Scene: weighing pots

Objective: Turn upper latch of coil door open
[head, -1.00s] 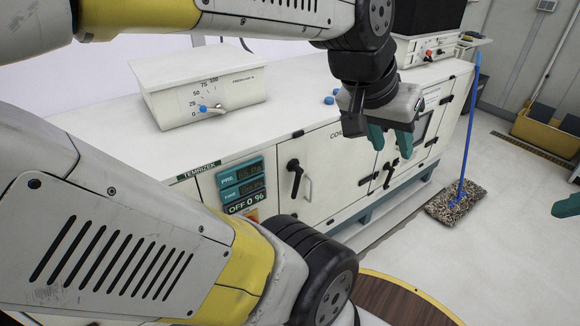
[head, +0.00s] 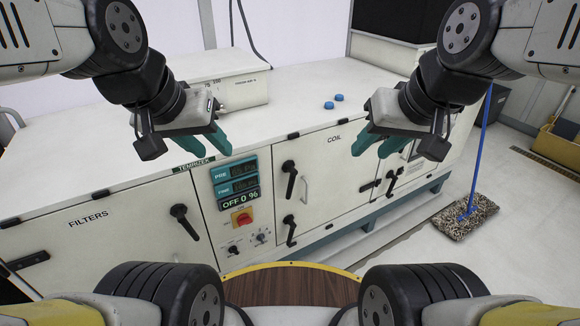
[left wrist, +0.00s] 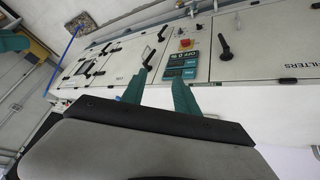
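The white coil door (head: 335,165) is closed on the cabinet front. Its black upper latch (head: 289,180) stands roughly upright near the door's left edge, and a black lower latch (head: 290,231) is below it. My left gripper (head: 222,143) is open and empty, above and left of the upper latch, apart from it. In the left wrist view, the upper latch (left wrist: 148,58) appears beyond one finger's tip, in a turned picture. My right gripper (head: 368,145) is open and empty, in front of the coil door's upper right part, right of the latch.
A control panel (head: 238,190) with displays and a red knob is left of the coil door. The filters door (head: 100,235) has its own black latch (head: 184,220). A mop (head: 465,217) stands on the floor at right.

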